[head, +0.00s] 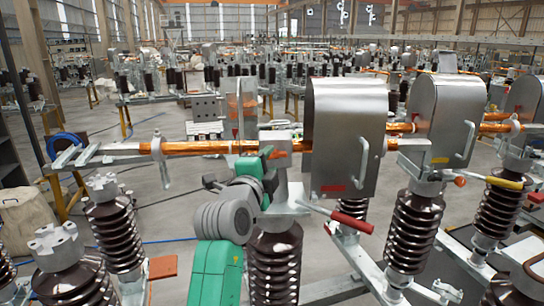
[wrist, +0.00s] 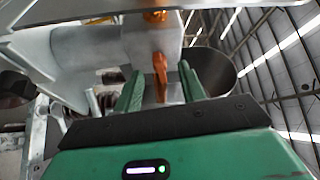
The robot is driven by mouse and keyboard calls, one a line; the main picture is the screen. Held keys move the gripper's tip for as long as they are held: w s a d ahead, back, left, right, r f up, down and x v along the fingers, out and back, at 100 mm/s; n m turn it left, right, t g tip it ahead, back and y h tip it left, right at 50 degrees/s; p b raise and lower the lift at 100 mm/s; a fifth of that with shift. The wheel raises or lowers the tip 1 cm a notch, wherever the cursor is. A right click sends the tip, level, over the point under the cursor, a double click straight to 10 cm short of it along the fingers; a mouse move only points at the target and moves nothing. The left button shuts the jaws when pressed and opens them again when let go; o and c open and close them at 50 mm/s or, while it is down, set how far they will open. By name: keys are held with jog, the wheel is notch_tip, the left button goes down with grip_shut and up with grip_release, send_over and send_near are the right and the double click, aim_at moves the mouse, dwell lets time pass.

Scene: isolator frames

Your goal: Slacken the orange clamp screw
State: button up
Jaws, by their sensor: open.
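The orange clamp screw (wrist: 160,75) shows in the wrist view as a narrow upright orange piece between the two green fingers of my gripper (wrist: 159,90). The fingers are open, one on each side of it, with a visible gap at least on the right. In the head view my green gripper (head: 269,163) is at the metal clamp block, left of the large grey housing. A small orange part (head: 278,154) shows by its fingertips, and the fingers hide most of it.
A copper-coloured bar (head: 200,147) runs left from the clamp. The grey metal housing (head: 343,130) stands close on the right, with a red-handled lever (head: 352,222) below. Brown ribbed insulators (head: 410,230) stand around. Metal parts crowd the wrist view's top and left.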

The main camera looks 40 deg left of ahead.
aim_at(276, 155)
jog(key=shift+x, duration=1.25)
jog(key=shift+f, duration=0.1)
jog(key=shift+c, duration=0.4)
grip_shut()
jog(key=shift+f, duration=0.1)
